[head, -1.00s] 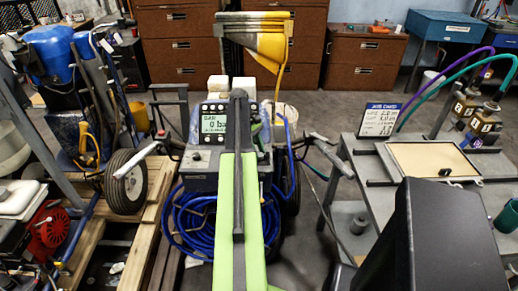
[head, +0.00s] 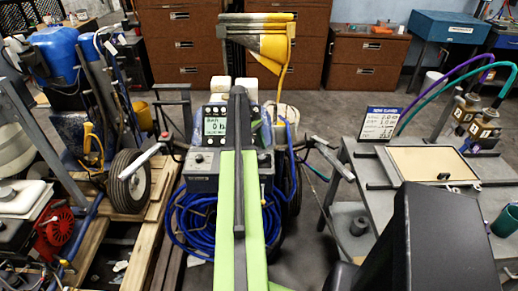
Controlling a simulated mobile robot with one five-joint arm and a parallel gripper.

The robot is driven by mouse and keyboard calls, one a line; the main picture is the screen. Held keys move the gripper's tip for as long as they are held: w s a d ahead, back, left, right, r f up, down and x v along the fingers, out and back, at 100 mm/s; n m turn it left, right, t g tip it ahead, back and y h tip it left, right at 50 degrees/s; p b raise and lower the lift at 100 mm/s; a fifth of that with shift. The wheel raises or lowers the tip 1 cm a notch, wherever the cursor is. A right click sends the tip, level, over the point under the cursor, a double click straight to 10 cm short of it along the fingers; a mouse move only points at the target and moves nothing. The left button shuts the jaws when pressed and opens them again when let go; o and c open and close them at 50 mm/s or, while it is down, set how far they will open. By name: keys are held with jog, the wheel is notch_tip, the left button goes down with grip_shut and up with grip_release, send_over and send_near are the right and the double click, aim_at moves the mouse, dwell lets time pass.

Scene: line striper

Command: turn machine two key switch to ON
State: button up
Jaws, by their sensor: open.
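A line striper stands at the centre, with a grey control box (head: 202,180) facing me. Its panel has a lit display (head: 215,126) showing a 0, with round buttons around it. A small dark round control (head: 198,158) sits on the box's lower left face; I cannot tell whether it is the key switch, nor its position. A second machine with a blue tank (head: 52,58) stands at the left. I read no machine number on either. My green arm with its dark bar rises up the middle and covers the panel's right part. I cannot make out my gripper's jaws.
Coiled blue hose (head: 195,225) hangs below the control box. Handlebars (head: 325,150) stick out on both sides. A grey metal table (head: 345,185) with a framed tray (head: 432,165) stands at the right. Wooden pallets (head: 150,235) lie at the left. Brown cabinets (head: 180,45) line the back.

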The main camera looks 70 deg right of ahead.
jog(key=p+v, duration=1.1)
jog(key=v, duration=0.3)
jog(key=shift+w+p, duration=0.2)
jog(key=shift+p, duration=0.15)
